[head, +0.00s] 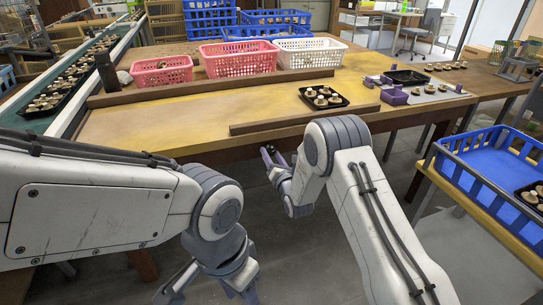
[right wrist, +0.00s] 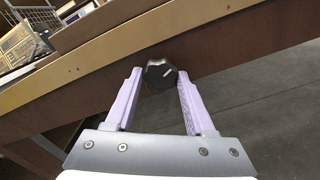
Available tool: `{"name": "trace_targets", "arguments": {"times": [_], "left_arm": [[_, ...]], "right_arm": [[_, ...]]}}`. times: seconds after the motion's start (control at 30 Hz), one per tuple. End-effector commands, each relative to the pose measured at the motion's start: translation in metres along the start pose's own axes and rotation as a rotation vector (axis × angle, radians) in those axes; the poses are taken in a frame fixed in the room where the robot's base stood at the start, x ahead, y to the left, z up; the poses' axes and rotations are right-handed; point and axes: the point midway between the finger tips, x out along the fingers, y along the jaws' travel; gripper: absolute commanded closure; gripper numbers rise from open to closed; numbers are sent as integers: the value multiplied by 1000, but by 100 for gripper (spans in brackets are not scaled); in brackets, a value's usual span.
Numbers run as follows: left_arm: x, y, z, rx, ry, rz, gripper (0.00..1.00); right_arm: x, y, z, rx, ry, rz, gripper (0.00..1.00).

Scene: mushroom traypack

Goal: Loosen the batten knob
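The batten knob (right wrist: 160,77) is a dark, many-sided knob with a pale mark on its face, on the brown front side of the table. In the head view it is hidden. My right gripper (right wrist: 158,80) has its two purple fingers apart, one on each side of the knob at the fingertips, with a narrow gap visible on the left. In the head view my right gripper (head: 268,157) is just below the table's front edge. A wooden batten (head: 300,119) lies along that edge. My left gripper (head: 212,292) hangs low at the bottom, fingers spread and empty.
The wooden table (head: 220,112) carries a black tray of mushrooms (head: 323,97), a long rear batten (head: 205,87) and pink baskets (head: 161,71). A conveyor (head: 68,90) runs along the left. A blue crate (head: 485,180) stands at the right. Open floor lies below the table.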

Motion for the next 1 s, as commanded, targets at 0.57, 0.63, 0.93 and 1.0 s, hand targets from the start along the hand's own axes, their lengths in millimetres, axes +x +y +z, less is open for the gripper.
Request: {"name": "trace_targets", "arguments": {"times": [0.57, 0.63, 0.93, 1.0], "left_arm": [[-4, 0, 0, 0, 0, 0, 50], [-6, 0, 0, 0, 0, 0, 50], [-12, 1, -1, 0, 0, 0, 50], [-13, 1, -1, 0, 0, 0, 50]], "right_arm": [[-17, 0, 0, 1, 3, -2, 16], [-29, 0, 0, 1, 5, -2, 16], [-86, 0, -1, 1, 5, -2, 16], [-95, 0, -1, 1, 5, -2, 16]]}}
